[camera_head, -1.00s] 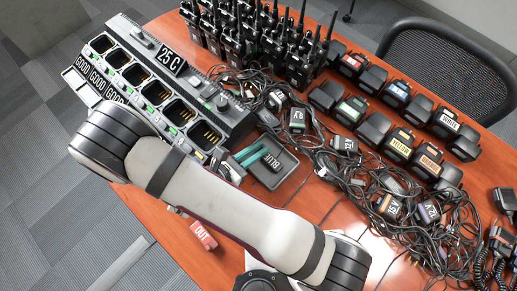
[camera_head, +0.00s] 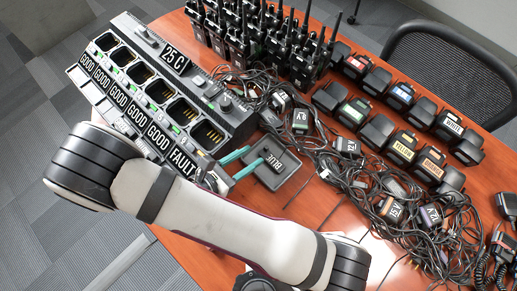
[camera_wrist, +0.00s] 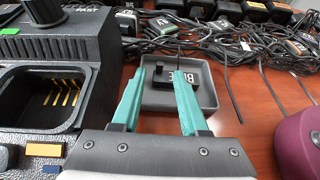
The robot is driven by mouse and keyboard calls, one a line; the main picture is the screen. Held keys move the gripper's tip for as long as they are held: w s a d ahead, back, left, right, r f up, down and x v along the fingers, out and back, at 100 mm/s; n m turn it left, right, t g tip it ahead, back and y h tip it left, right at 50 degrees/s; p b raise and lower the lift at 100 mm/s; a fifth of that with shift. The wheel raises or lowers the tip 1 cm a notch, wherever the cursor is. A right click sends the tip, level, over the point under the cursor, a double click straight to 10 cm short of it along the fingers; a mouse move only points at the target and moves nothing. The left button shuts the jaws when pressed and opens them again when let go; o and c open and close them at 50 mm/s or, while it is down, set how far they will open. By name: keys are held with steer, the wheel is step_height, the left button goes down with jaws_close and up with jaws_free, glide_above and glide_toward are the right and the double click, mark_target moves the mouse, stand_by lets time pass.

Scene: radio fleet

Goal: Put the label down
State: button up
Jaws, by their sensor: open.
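The black label (camera_head: 271,161) with white lettering reading BLUE lies in a small grey tray (camera_head: 301,166) on the table. In the wrist view the label (camera_wrist: 165,84) shows dark between and partly behind the teal fingers, inside the tray (camera_wrist: 208,86). My gripper (camera_head: 256,155) reaches in from the left, at the tray's left side. In the wrist view my gripper (camera_wrist: 161,70) has its two fingers spread, with nothing held. The right finger hides part of the label.
A charger (camera_head: 153,77) with several empty bays stands left of the tray, close to my gripper. Tangled cables (camera_head: 345,175) lie to the right. Radios (camera_head: 262,38) stand behind, and batteries with coloured labels (camera_head: 401,92) sit at the back right.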

steer(key=v, duration=0.7)
steer(key=shift+s+a+r, duration=0.15)
steer(key=shift+a+r, duration=0.05)
steer(key=shift+a, duration=0.05)
steer(key=s+d+r+m+g+y, duration=0.3)
steer(key=d+r+m+y, duration=0.3)
steer(key=m, duration=1)
steer(key=s+d+r+m+g+y, duration=0.4)
steer(key=r+m, duration=0.5)
steer(key=m, duration=0.7)
steer(key=d+g+y, duration=0.2)
steer(key=d, duration=0.1)
steer(key=shift+s+d, duration=0.2)
steer(key=shift+d, duration=0.05)
steer(key=o, duration=0.9)
steer(key=w+a+r+n+g, duration=0.2)
steer(key=w+a+r+n, duration=0.2)
steer(key=n, duration=0.1)
steer(key=shift+a+n, duration=0.25)
steer(key=shift+n, duration=0.15)
steer(key=w+a+r+n+g, duration=0.3)
steer(key=a+n, duration=0.6)
steer(key=a, duration=0.1)
steer(key=x, duration=0.9)
steer(key=shift+f+h, duration=0.3)
steer(key=shift+f, duration=0.05)
